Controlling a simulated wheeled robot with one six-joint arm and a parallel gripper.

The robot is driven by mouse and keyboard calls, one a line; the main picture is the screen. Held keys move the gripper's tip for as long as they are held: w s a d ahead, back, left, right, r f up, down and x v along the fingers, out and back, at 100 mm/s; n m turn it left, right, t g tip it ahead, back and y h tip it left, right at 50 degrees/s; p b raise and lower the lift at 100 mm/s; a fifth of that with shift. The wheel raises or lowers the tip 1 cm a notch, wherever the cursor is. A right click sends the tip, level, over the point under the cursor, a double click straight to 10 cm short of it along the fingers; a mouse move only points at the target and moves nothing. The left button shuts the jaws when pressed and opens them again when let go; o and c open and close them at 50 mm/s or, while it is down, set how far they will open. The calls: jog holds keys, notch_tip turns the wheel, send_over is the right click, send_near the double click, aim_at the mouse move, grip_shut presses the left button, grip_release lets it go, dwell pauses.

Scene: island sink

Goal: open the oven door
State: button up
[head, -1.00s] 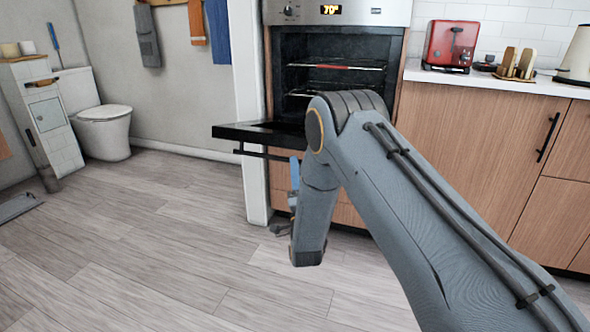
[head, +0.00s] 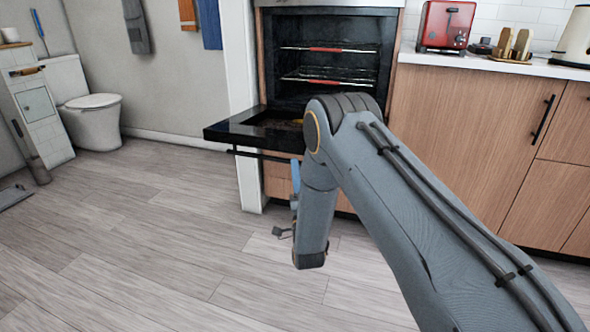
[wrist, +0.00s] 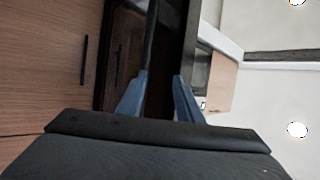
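The oven (head: 330,62) has its dark cavity and racks in plain view. Its black door (head: 235,131) is swung down and out, lying about level. The handle bar (head: 262,154) runs along the door's outer edge, below it. In the head view my arm covers the right part of the door and most of my gripper; a blue finger shows just below the handle. In the wrist view my gripper (wrist: 160,76) has its two blue fingers spread apart. The dark handle bar (wrist: 151,40) reaches down to the left fingertip; I cannot tell if they touch. The door edge lies by the right fingertip.
Wooden cabinets (head: 470,140) and a counter with a red toaster (head: 445,25) stand right of the oven. A white wall end (head: 243,90) stands just left of it. A toilet (head: 92,110) is at the far left. The floor (head: 150,240) in front is clear.

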jog(key=shift+s+d+f+b, duration=0.1)
jog(key=shift+d+f+b, duration=0.1)
jog(key=shift+f, duration=0.3)
jog(key=shift+s+d+f+b, duration=0.1)
jog(key=shift+d+f, duration=0.05)
jog(key=shift+f, duration=0.3)
jog(key=shift+c, duration=0.5)
